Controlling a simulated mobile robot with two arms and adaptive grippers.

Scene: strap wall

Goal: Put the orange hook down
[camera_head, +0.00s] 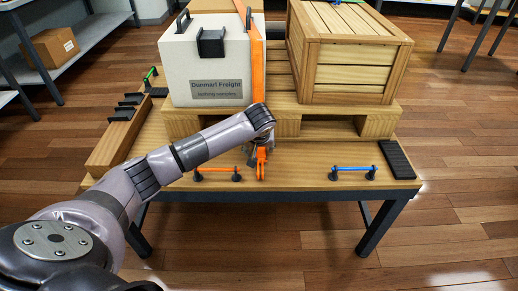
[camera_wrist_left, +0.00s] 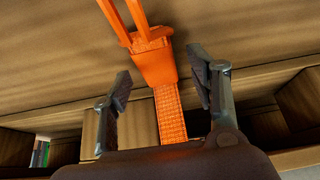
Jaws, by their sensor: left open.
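The orange hook (camera_head: 261,165) is at the lower end of an orange strap (camera_head: 257,70), just in front of the pallet and above the wooden table. It also shows in the left wrist view (camera_wrist_left: 153,61), with its two prongs toward the top edge and the webbing running down from it. My left gripper (camera_head: 260,148) is at the hook's upper end. In the left wrist view its two fingers (camera_wrist_left: 160,80) are spread apart, one on each side of the hook and strap, with gaps on both sides. Whether the hook touches the table is unclear. My right gripper is not in view.
A white box (camera_head: 200,75) labelled Dunmarl Freight and a wooden crate (camera_head: 350,75) stand on the pallet (camera_head: 385,122). An orange bar (camera_head: 215,170) and a blue bar (camera_head: 352,169) stand on the table, either side of the hook. A black pad (camera_head: 397,160) lies at right.

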